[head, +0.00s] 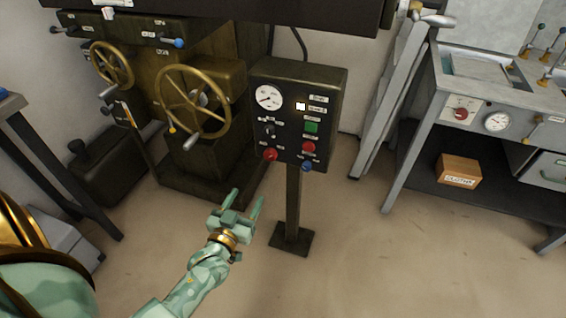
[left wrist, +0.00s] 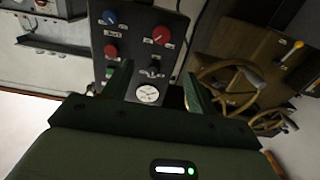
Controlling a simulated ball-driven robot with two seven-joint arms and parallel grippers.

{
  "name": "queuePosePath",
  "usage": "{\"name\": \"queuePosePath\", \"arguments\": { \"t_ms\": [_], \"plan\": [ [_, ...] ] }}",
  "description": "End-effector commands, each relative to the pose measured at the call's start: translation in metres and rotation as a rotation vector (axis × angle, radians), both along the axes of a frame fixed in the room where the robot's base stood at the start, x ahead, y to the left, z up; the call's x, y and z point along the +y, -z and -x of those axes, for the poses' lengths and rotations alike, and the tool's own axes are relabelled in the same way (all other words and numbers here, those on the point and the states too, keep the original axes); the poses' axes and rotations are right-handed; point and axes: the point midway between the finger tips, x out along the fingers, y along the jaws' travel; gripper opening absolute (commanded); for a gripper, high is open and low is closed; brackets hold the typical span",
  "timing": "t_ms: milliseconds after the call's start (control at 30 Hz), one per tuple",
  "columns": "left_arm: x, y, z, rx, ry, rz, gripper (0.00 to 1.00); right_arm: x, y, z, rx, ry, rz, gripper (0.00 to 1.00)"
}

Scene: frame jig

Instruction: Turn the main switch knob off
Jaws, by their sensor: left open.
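A dark control box (head: 293,95) stands on a post and carries a dial gauge, a green button and several knobs. A blue knob (head: 307,166) is at the lower right, under a red button (head: 308,147). The labels are too small to read, so which is the main switch is unclear. My left gripper (head: 247,196) is open and empty, below and in front of the box, apart from it. My right gripper is out of view.
Brass handwheels (head: 192,101) on a machine stand left of the box. A grey bench (head: 500,95) with a small red knob and a gauge is at the right, a cardboard box (head: 458,171) on its lower shelf. The floor before the post is clear.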

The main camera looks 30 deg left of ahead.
Motion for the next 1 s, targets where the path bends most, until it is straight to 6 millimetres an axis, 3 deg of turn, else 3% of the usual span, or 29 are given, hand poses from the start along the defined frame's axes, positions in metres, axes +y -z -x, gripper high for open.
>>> {"name": "queuePosePath", "arguments": {
  "t_ms": [233, 400, 600, 800, 1000],
  "plan": [
    [0.010, 0.005, -0.040, 0.001, 0.000, -0.007, 0.58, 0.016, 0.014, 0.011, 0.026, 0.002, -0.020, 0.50],
    [0.020, 0.007, -0.083, 0.004, 0.001, -0.006, 0.58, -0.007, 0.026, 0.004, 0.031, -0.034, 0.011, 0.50],
    [0.031, 0.007, -0.127, 0.007, 0.000, -0.007, 0.58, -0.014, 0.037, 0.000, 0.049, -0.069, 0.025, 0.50],
    [0.036, 0.004, -0.151, 0.005, 0.000, -0.006, 0.58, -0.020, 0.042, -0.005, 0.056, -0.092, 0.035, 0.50],
    [0.038, 0.002, -0.156, 0.005, 0.000, -0.006, 0.58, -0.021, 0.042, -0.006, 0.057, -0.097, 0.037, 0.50]
  ]
}}
